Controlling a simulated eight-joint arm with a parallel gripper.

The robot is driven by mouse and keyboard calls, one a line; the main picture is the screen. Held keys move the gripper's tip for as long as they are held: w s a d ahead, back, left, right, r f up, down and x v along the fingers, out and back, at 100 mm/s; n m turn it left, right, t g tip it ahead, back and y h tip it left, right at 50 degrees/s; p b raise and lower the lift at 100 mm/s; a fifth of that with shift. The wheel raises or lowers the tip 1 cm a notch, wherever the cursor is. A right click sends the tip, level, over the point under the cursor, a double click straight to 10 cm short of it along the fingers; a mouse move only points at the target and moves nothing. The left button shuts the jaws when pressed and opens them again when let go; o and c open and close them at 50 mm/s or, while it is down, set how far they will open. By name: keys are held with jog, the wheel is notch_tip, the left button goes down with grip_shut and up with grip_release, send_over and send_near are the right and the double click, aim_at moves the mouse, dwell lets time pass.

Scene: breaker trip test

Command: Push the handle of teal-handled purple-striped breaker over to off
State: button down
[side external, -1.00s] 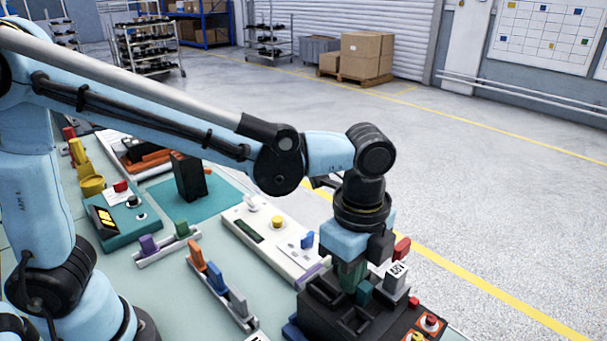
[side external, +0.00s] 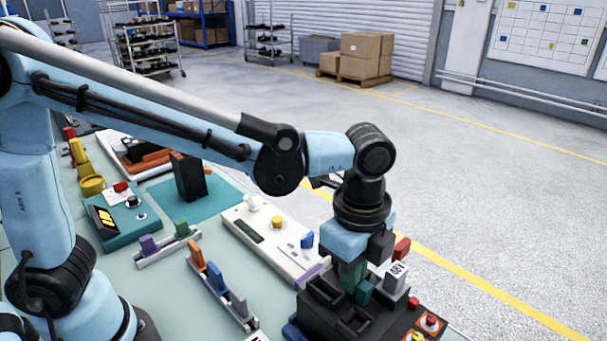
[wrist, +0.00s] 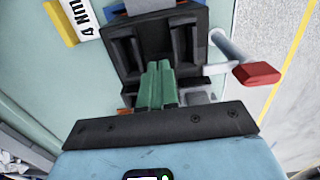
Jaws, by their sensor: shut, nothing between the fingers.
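A small teal handle (side external: 364,292) stands on a black block (side external: 318,312) at the front right in the side view, just right of my fingers. I cannot make out a purple stripe on this block, nor whether the handle stands at on or off. My gripper (side external: 351,278) points down over the block, its green fingers shut and empty. In the wrist view my shut fingers (wrist: 155,84) reach over the black block (wrist: 122,42) with its deep slots. Whether they touch the handle cannot be told.
A grey lever with a red end (wrist: 258,73) sticks out beside the block; a red piece (side external: 402,247) shows behind my gripper. A white panel (side external: 262,222) with a yellow button and blue handle lies left. A rail with orange, blue and grey handles (side external: 216,277) stands nearer.

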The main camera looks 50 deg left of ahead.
jog(key=shift+d, duration=0.2)
jog(key=shift+d+f, duration=0.1)
jog(key=shift+d, duration=0.5)
jog(key=shift+a, duration=0.2)
jog(key=shift+a, duration=0.45)
notch_tip(320, 180, up, 7)
dwell(0.7)
dwell(0.4)
